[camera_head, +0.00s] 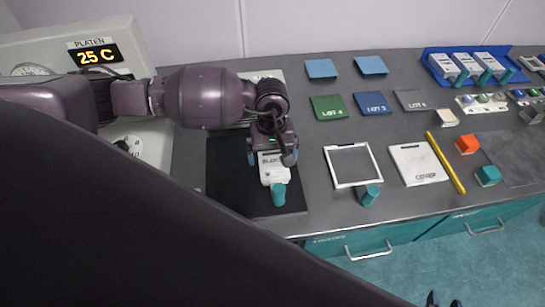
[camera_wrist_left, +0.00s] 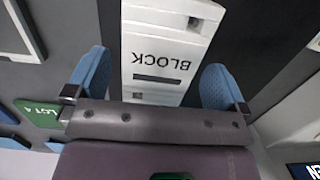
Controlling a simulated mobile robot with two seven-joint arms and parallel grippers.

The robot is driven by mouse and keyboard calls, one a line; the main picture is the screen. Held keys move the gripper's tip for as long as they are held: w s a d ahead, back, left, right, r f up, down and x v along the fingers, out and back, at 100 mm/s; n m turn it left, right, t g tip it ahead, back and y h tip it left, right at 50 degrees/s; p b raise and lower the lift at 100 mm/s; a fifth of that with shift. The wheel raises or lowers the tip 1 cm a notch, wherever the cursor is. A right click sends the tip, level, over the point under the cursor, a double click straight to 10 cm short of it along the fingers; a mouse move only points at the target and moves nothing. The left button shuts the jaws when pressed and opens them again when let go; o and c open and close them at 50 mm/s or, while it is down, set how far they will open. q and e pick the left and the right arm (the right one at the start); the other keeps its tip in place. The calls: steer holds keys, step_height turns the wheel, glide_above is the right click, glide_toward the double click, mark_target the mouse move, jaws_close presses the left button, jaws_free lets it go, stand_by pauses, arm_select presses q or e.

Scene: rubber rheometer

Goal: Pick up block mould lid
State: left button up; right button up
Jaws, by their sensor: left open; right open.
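The block mould lid (camera_head: 273,172) is a white piece marked BLOCK with a teal handle (camera_head: 279,195) at its near end. It lies over a black mat (camera_head: 228,165) in the head view. My left gripper (camera_head: 269,157) is above its far part, open. In the left wrist view the lid (camera_wrist_left: 168,45) shows between the two blue fingers of my left gripper (camera_wrist_left: 155,85), with dark gaps on both sides. Whether the fingers reach down beside it I cannot tell. My right gripper (camera_head: 444,301) shows only as two separated fingertips at the bottom edge, open and empty.
A square frame (camera_head: 337,180) with a teal handle and a white COVER plate (camera_head: 418,164) lie to the right, beside a yellow bar (camera_head: 446,164). Lot sheets (camera_head: 372,103) lie behind. A blue tray (camera_head: 437,74) holds white pieces. The platen machine (camera_head: 85,45) stands left.

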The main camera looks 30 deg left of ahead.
arm_select(q)
steer(key=shift+f, duration=0.2)
steer(key=c, duration=1.1)
steer(key=shift+r, duration=0.15)
